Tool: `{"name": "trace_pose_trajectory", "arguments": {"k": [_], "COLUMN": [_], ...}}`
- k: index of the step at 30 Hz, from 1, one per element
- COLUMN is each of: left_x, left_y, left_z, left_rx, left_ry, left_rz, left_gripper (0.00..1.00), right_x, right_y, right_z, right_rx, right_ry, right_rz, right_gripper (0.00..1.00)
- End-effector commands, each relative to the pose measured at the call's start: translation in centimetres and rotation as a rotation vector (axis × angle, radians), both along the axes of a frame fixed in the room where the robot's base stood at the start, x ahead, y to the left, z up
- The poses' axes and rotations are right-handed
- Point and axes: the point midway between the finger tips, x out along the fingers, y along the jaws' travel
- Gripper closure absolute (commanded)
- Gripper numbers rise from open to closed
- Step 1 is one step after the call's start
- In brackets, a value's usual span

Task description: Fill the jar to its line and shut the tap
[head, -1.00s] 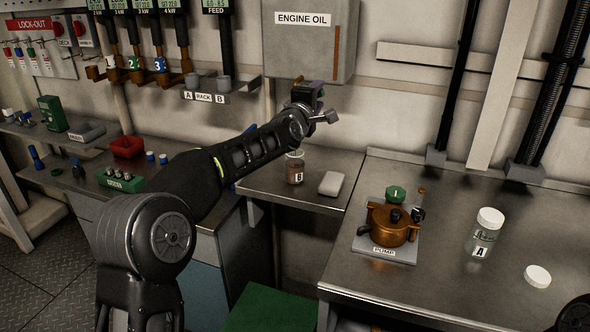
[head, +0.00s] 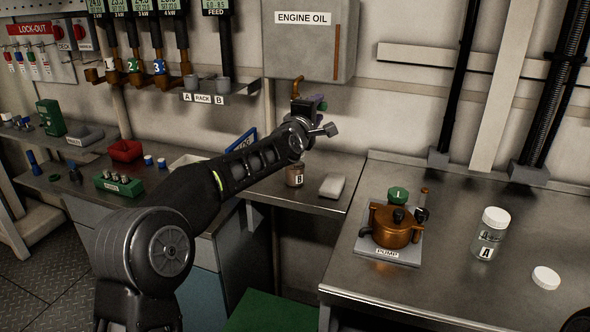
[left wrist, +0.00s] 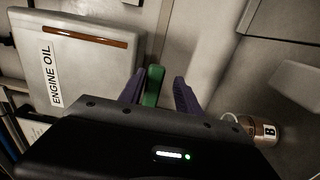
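The grey engine oil tank (head: 306,40) hangs on the wall, with a copper spout (head: 297,86) under it. Jar B (head: 294,178) stands on the small bench below, with brown content; my arm hides its top, and I cannot make out a line. It also shows in the left wrist view (left wrist: 262,131). My left gripper (head: 314,104) is just below the spout. In the left wrist view its purple fingers (left wrist: 158,94) are apart, with a green tap handle (left wrist: 153,86) between them and a gap on the right side. My right gripper is not seen.
A light block (head: 332,186) lies right of jar B. On the right bench are a copper pump (head: 396,229), jar A (head: 489,235) and a white lid (head: 546,278). A rack (head: 222,93) juts from the wall left of the tank.

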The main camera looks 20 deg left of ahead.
Motion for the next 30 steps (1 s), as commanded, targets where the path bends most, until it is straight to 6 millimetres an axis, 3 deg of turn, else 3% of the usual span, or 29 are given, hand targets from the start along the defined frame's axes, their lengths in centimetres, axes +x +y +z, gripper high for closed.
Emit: {"name": "trace_pose_trajectory", "arguments": {"k": [8,30], "left_x": [-0.6,-8.3], "left_y": [0.1,0.6], "left_z": [0.1,0.9], "left_rx": [0.001,0.000], "left_ry": [-0.002,-0.002], "left_rz": [0.000,0.001], "left_gripper": [0.60,0.60], "right_x": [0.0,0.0], "right_y": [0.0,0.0], "right_z": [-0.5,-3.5], "right_rx": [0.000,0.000], "right_ry": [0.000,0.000], "right_rz": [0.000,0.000], "right_gripper": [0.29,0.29]}}
